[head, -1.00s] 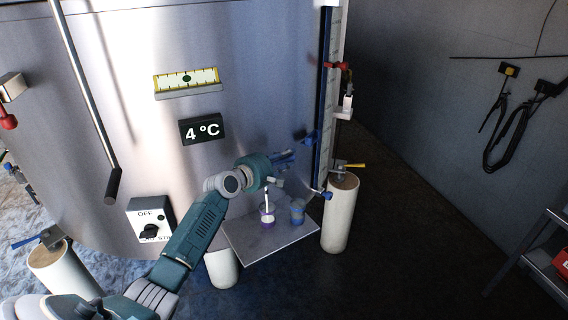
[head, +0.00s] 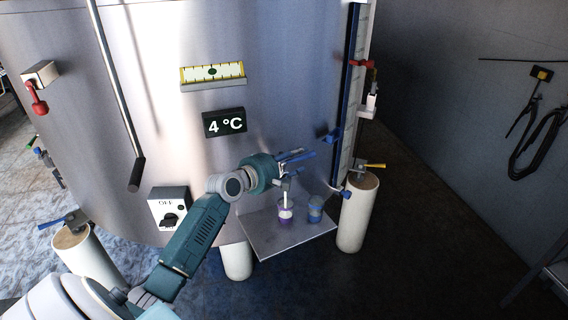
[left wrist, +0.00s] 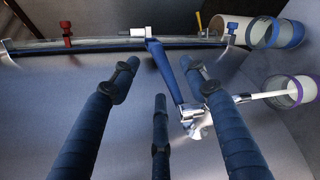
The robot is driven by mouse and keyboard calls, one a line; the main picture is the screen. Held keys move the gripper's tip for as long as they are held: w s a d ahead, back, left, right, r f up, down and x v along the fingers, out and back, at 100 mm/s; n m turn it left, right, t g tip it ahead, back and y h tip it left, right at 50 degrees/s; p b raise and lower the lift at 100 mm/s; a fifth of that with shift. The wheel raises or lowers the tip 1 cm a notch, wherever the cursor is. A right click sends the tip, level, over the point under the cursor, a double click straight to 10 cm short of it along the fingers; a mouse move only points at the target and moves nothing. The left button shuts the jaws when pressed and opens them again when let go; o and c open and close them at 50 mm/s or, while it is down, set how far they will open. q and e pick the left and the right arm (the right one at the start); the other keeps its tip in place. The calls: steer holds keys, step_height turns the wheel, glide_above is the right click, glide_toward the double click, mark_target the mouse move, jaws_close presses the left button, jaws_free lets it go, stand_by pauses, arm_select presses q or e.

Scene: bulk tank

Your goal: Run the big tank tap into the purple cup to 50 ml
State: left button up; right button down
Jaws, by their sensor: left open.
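The purple cup (head: 286,216) stands upright on a metal shelf under the tap, with a white stream running from the tap into it. The cup and stream also show at the right of the left wrist view (left wrist: 309,88). I cannot read its level. The tap's metal body (left wrist: 196,122) and long blue lever (left wrist: 170,72) are in the left wrist view. My left gripper (head: 300,155) is open at the tap. Its blue fingers (left wrist: 166,82) lie either side of the lever in the wrist picture; contact is unclear. My right gripper is not in view.
A blue cup (head: 315,209) stands right of the purple cup on the shelf (head: 290,243). The big steel tank (head: 290,60) fills the middle. A white leg (head: 357,215) with a small yellow-handled valve (head: 367,165) stands right of the shelf. Dark floor beyond is clear.

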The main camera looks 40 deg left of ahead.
arm_select(q)
steer(key=v, duration=0.6)
steer(key=shift+s, duration=0.1)
steer(key=shift+c, duration=0.3)
stand_by(4.1)
